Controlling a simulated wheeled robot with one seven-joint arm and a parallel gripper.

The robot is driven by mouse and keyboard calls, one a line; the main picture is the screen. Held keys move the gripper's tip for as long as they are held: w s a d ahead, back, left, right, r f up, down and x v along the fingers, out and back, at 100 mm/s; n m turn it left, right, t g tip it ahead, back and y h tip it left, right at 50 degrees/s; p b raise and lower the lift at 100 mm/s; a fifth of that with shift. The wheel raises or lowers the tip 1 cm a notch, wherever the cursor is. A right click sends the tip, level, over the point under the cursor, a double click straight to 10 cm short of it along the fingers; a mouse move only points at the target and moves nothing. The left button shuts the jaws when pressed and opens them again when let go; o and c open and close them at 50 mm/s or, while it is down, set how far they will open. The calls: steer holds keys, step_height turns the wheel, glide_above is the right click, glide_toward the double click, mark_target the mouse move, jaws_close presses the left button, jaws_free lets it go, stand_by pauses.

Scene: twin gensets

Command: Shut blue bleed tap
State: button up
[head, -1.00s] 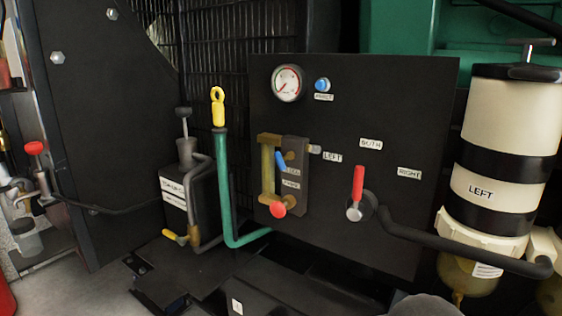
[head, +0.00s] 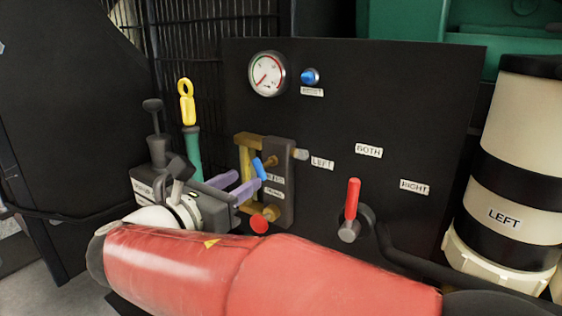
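The blue bleed tap (head: 260,168) is a short blue lever on the brass and dark block of the black panel, tilted with its lower end to the right. A small label sits beside it. My gripper (head: 249,178) reaches in from the left, with two purple fingers spread apart and a gap between them. The tip of the nearer finger appears right at the lower end of the blue lever; I cannot tell if they touch. Nothing shows held between the fingers.
A red knob (head: 259,224) sits just below the tap. A red-handled lever (head: 352,200) stands upright to the right. A gauge (head: 267,74) and blue button (head: 310,77) are above. A yellow-ringed dipstick (head: 187,103) rises behind my gripper. A cream canister (head: 508,135) is at right.

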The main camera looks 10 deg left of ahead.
mark_target(257, 171)
steer(key=x, duration=0.7)
steer(key=shift+w, duration=0.25)
steer(key=shift+c, duration=0.5)
